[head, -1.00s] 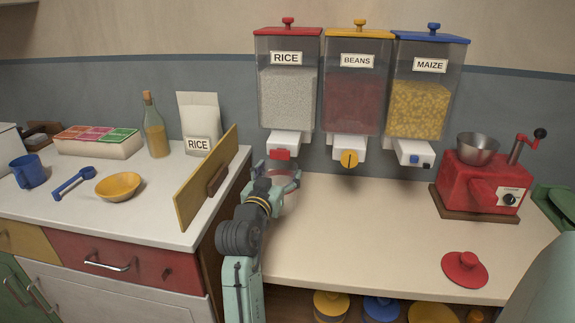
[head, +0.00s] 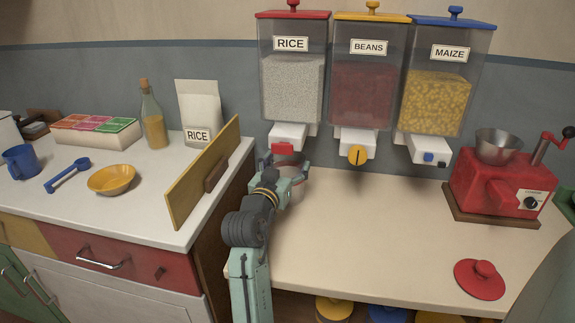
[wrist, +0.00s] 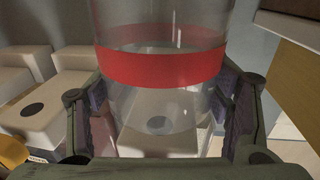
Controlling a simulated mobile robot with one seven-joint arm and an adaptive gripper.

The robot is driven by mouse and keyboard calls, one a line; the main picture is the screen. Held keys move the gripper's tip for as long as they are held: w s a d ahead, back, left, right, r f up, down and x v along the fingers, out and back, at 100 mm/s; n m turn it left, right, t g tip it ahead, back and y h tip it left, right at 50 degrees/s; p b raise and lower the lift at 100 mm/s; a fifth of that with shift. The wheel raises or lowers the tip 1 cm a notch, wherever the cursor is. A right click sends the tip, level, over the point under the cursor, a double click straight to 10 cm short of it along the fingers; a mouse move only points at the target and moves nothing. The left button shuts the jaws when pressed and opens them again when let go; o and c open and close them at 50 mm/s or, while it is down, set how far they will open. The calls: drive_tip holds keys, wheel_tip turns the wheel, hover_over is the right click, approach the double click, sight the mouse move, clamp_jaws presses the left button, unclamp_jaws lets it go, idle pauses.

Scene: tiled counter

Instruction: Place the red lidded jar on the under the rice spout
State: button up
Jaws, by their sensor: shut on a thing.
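My gripper (head: 286,178) is shut on the jar (head: 289,167), a clear vessel with a red band, at the back left of the beige counter. The jar fills the middle of the wrist view (wrist: 160,68), between both fingers. The rice spout (head: 289,133), white with a red tab, is just above the jar in the head view. A dark outlet shows through the clear wall in the wrist view. Exact centring under the spout and the jar's base are hard to tell. The red lid (head: 480,279) lies apart on the counter's front right.
The beans spout (head: 357,142) and maize spout (head: 422,150) hang to the right. A wooden board (head: 204,172) stands close on the left. A red grinder (head: 497,185) is at far right. The middle of the counter (head: 380,215) is clear.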

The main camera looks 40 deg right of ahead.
drive_tip(key=shift+f, duration=0.15)
drive_tip(key=o, duration=1.9)
drive_tip(key=shift+o, duration=0.2)
drive_tip(key=shift+r, duration=0.2)
drive_tip(key=b+v, duration=0.3)
drive_tip(key=v, duration=0.9)
